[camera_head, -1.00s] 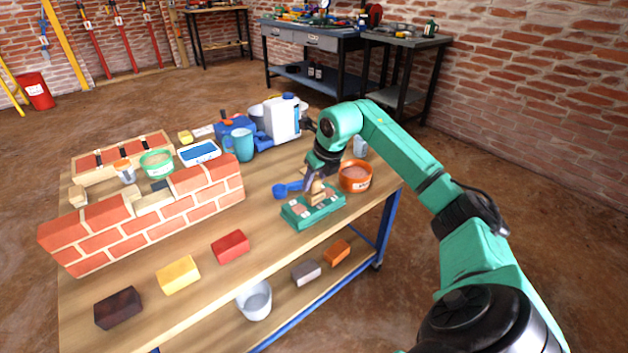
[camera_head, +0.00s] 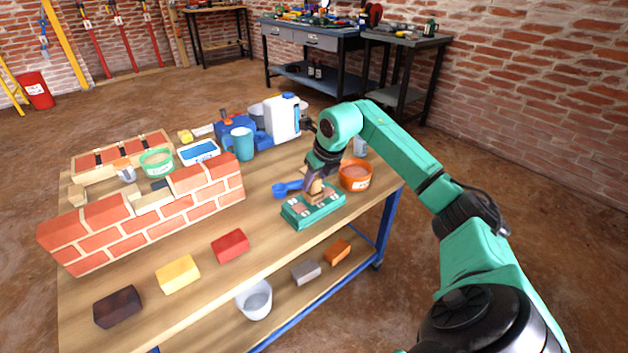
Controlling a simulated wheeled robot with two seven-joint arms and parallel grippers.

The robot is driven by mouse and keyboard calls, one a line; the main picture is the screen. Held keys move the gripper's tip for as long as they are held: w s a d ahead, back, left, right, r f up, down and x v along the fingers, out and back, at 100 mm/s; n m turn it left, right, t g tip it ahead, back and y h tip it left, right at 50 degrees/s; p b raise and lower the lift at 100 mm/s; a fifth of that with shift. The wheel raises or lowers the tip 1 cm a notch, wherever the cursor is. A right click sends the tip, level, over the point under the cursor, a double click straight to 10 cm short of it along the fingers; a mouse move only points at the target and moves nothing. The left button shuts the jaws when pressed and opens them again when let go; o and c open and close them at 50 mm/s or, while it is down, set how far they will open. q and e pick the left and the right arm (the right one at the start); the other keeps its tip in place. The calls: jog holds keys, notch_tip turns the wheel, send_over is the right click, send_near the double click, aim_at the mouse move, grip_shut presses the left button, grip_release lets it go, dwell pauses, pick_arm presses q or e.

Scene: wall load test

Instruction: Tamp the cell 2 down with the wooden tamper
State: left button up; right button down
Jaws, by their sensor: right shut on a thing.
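A green mould tray (camera_head: 297,219) with several cells lies on the wooden table, right of the middle. Some cells show a pinkish fill; I cannot read which one is cell 2. My right gripper (camera_head: 312,184) points down over the tray and is shut on the wooden tamper (camera_head: 318,196). The tamper's foot is at the tray's top, over its far right part; I cannot tell whether it presses on the fill. The gripper hides part of the tamper. My left gripper is not in view.
An orange tub (camera_head: 356,176) stands close right of the tray, and a blue scoop (camera_head: 286,189) lies behind it. A brick wall section (camera_head: 150,220) fills the table's left. Red (camera_head: 230,246), yellow (camera_head: 178,274) and dark (camera_head: 117,307) blocks lie along the front.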

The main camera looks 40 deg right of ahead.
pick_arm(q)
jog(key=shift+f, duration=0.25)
pick_arm(e)
jog(key=shift+f, duration=0.35)
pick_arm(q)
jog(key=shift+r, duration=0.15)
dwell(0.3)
pick_arm(e)
jog(key=shift+r, duration=0.1)
notch_tip(320, 180, up, 2)
jog(key=shift+r+p, duration=0.1)
jog(key=shift+p, duration=0.85)
jog(key=shift+r+p, duration=0.55)
jog(key=shift+p, duration=0.05)
notch_tip(320, 180, up, 2)
jog(key=shift+r+p, duration=0.1)
jog(key=shift+p, duration=0.9)
jog(key=shift+r+p, duration=0.7)
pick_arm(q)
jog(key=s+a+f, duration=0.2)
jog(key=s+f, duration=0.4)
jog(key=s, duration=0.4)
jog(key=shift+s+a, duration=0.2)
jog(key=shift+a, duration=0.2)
